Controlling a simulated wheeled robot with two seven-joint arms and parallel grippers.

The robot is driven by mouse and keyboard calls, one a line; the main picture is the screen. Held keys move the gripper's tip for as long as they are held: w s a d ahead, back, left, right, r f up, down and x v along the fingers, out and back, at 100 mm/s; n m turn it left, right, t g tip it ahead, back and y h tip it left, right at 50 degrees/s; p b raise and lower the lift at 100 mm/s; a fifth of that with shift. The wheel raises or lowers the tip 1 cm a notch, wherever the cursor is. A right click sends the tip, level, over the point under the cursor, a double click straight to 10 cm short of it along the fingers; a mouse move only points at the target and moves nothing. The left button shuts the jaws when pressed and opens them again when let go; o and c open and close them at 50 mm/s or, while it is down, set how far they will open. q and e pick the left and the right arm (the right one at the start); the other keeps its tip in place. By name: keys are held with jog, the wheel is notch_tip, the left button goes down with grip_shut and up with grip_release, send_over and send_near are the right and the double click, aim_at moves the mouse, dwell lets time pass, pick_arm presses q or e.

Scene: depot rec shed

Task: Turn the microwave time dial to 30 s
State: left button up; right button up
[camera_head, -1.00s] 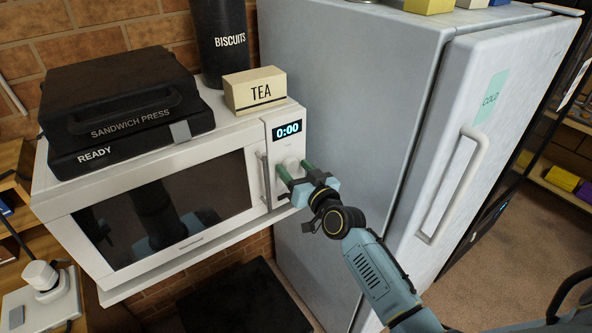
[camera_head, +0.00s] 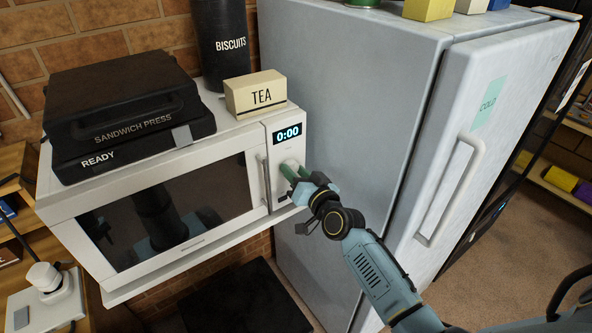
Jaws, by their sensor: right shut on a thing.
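The white microwave (camera_head: 225,134) stands on a shelf with its door shut. Its display (camera_head: 287,132) reads 0:00. The pale time dial (camera_head: 288,166) is on the control panel below the display, partly hidden by my gripper. My left gripper is not in view.
A black sandwich press (camera_head: 118,95) and a TEA box (camera_head: 256,94) sit on top of the microwave, with a dark BISCUITS tin (camera_head: 222,45) behind. A grey fridge (camera_head: 345,100) stands close on the right, its door handle (camera_head: 455,190) sticking out.

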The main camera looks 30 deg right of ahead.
jog(key=shift+m+p, duration=0.3)
jog(key=shift+m, duration=0.8)
jog(key=o, duration=1)
jog(key=s, duration=0.9)
jog(key=s+d, duration=0.1)
jog(key=s, duration=0.3)
jog(key=shift+s+r, duration=0.2)
jog(key=shift+r, duration=0.05)
jog(key=shift+f, duration=0.1)
